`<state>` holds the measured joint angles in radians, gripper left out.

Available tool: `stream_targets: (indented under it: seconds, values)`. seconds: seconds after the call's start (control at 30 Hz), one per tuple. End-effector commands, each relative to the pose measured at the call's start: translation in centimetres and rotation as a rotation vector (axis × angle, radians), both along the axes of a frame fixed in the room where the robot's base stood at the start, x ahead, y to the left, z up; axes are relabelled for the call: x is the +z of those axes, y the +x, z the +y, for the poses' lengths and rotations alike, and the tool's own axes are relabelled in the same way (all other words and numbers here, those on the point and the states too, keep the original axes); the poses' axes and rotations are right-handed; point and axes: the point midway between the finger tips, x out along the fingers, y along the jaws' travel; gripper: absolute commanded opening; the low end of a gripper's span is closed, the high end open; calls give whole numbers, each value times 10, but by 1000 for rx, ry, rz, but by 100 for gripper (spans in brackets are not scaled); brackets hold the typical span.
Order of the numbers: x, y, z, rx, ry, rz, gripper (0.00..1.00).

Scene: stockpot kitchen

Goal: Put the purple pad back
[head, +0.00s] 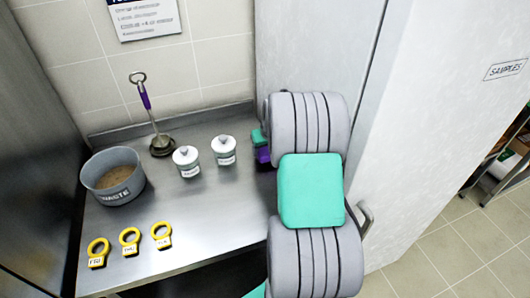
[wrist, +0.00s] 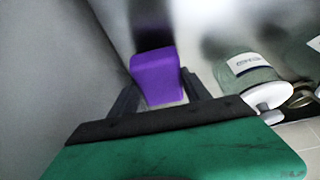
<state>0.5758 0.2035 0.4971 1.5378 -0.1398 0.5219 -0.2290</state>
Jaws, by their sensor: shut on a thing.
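The purple pad (wrist: 156,77) is a small block seen in the wrist view between the two dark fingers of my gripper (wrist: 160,88). The gripper is shut on it. In the head view only a small part of the purple pad (head: 263,155) shows at the left edge of my arm, by the right end of the steel counter (head: 215,190). My arm hides the rest of the pad and most of the gripper there. I cannot tell whether the pad touches a surface.
Two white lidded jars (head: 187,161) (head: 224,150) stand left of the gripper; one jar (wrist: 252,75) is close in the wrist view. A purple-handled ladle (head: 147,105), a grey WASTE pot (head: 112,176) and yellow ring tags (head: 130,241) are farther left. A tall pale cabinet (head: 310,50) rises behind my arm.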

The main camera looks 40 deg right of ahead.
Motion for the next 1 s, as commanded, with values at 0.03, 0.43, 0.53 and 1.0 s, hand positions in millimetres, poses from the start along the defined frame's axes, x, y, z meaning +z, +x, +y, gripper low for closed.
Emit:
stream_targets:
  seconds: [0.03, 0.43, 0.53, 1.0]
  values:
    - [-11, -2, 2, 0, 5, 7, 23]
    - [-27, -1, 1, 0, 2, 3, 23]
    - [-26, -1, 1, 0, 2, 3, 61]
    - [-23, -1, 1, 0, 2, 3, 77]
